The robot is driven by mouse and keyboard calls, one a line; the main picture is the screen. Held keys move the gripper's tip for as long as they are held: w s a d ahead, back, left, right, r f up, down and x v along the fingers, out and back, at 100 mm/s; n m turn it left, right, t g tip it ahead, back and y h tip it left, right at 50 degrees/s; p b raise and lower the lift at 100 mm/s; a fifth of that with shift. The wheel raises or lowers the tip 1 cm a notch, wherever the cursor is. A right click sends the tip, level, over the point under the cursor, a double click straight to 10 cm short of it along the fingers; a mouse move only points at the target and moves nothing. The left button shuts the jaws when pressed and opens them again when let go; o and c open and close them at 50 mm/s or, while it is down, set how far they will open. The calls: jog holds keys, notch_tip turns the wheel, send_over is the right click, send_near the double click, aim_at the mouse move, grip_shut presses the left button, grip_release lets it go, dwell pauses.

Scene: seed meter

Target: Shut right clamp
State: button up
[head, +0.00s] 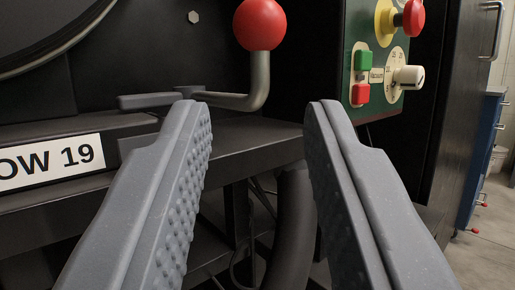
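The rod runs left to a dark flat clamp arm (150,101) by the black machine. My gripper (257,103) is open and empty, its two grey textured fingers spread wide. The fingertips show below the red knob, to either side of it in the picture. The left fingertip overlaps part of the clamp's base. I cannot tell the exact depth between fingers and knob.
A green control panel (355,122) at upper right carries a red and yellow stop button (399,18), green and red push buttons and a white knob (408,77). A label reading "OW 19" (50,163) is at left. A black ledge (262,140) and hose lie below.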

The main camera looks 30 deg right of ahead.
jog(key=shift+v, duration=2.5)
